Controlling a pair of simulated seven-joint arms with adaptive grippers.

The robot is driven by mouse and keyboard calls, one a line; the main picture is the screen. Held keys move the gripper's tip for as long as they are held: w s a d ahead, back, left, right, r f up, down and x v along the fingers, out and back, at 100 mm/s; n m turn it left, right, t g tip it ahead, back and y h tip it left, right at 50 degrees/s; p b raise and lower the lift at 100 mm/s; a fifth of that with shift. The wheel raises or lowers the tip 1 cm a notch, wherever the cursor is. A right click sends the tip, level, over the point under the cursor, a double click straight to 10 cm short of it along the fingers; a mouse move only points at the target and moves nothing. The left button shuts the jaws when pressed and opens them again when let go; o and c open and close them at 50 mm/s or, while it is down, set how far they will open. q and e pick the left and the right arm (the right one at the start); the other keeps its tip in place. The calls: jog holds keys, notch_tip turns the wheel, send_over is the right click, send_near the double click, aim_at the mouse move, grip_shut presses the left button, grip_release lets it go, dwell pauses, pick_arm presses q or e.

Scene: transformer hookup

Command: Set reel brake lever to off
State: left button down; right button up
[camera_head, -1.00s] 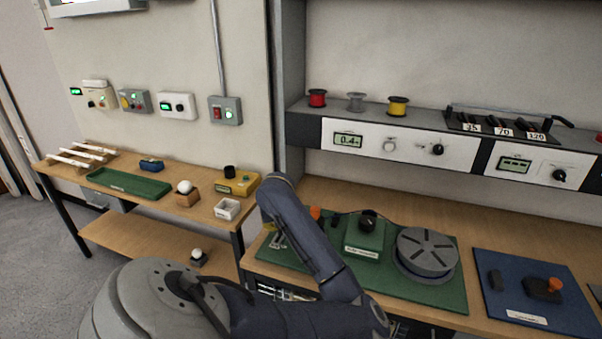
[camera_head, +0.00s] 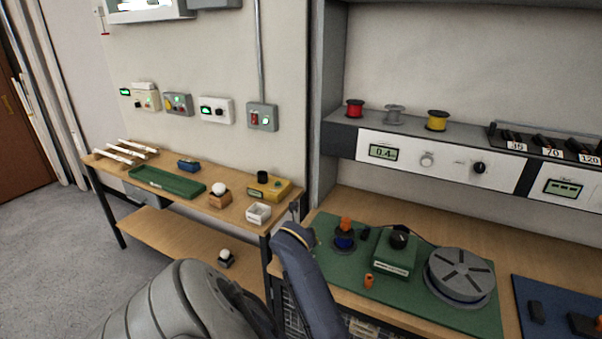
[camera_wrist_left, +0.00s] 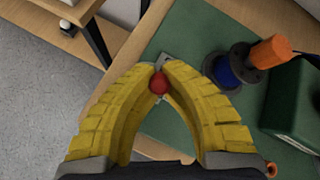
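In the left wrist view, a small red ball knob (camera_wrist_left: 158,84), apparently the brake lever's end, sits between my fingertips. A grey metal piece (camera_wrist_left: 165,60) shows just beyond it on the green board (camera_wrist_left: 185,35). My left gripper (camera_wrist_left: 161,72), with yellow fingers, is closed in around the knob, and both fingers appear to touch it. The lever's position marks are hidden. A blue reel (camera_wrist_left: 228,70) with an orange top (camera_wrist_left: 270,51) stands to the right; it also shows in the head view (camera_head: 344,241). There my arm hides the knob. My right gripper is not in view.
On the green board are a green box with a black knob (camera_head: 396,255), a grey slotted disc (camera_head: 460,272) and a small orange piece (camera_head: 369,281). A blue board (camera_head: 530,290) lies to the right. A lower side bench (camera_head: 160,215) stands at the left.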

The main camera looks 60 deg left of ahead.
pick_arm(q)
jog(key=c, duration=1.3)
grip_release()
jog(key=v, duration=0.7)
jog(key=shift+s, duration=0.25)
jog(key=shift+d+r, duration=0.1)
jog(key=shift+r, duration=0.05)
